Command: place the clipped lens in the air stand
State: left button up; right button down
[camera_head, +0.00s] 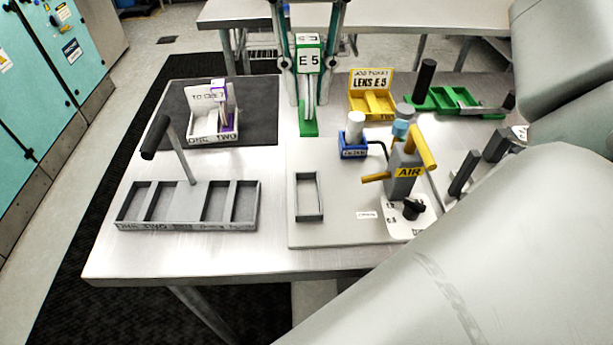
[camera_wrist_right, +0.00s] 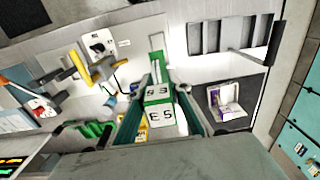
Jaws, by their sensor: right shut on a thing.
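My right gripper (camera_head: 309,98) points down with its teal fingers shut on the clipped lens (camera_head: 309,62). This is a white block marked E 5 with green edging and a green clip (camera_head: 308,128) at its lower end. The held block also shows in the right wrist view (camera_wrist_right: 159,110), between the fingers (camera_wrist_right: 160,92). It looks upright, over the middle of the table, behind the grey base plate. The air stand (camera_head: 405,172), a grey block labelled AIR with yellow handles, stands right of it. A grey rectangular frame (camera_head: 298,197) is on the same plate. My left gripper is not seen.
A grey compartment tray (camera_head: 187,222) with a black-handled post stands front left. A white box (camera_head: 200,122) with a purple-edged piece sits on a dark mat. A yellow job-ticket box (camera_head: 370,80), a green tray (camera_head: 425,102) and a blue holder (camera_head: 352,152) stand at right. My arm covers the front right.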

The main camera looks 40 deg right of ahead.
notch_tip(320, 180, down, 18)
jog(key=shift+f+b, duration=0.1)
jog(key=shift+b, duration=1.15)
jog(key=c, duration=2.3)
grip_release()
jog(key=shift+f, duration=0.15)
jog(key=o, duration=0.5)
jog(key=shift+c, duration=0.2)
